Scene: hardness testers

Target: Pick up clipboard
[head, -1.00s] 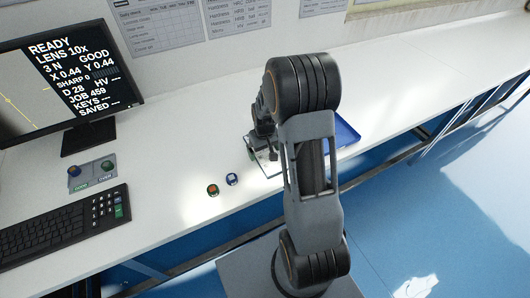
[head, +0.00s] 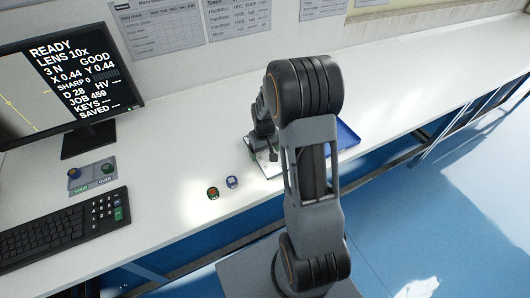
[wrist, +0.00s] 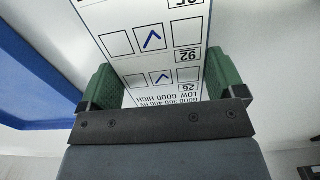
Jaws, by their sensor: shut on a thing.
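The clipboard (wrist: 155,45) fills the upper middle of the wrist view. It bears a white sheet with rows of boxes, two of them ticked in blue, and upside-down print. My gripper (wrist: 155,88) has green pads on both sides of it and is shut on it. In the head view only a small pale part of the clipboard (head: 267,167) shows beside my arm, low over the bench. My arm hides the rest there and most of my gripper. I cannot tell whether the clipboard is clear of the bench top.
A blue tray (head: 347,138) lies just right of my arm. Two small round items, one red and green (head: 213,193) and one blue (head: 232,182), lie to the left. A monitor (head: 68,82), a button box (head: 92,174) and a keyboard (head: 62,238) stand farther left. The bench's right end is clear.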

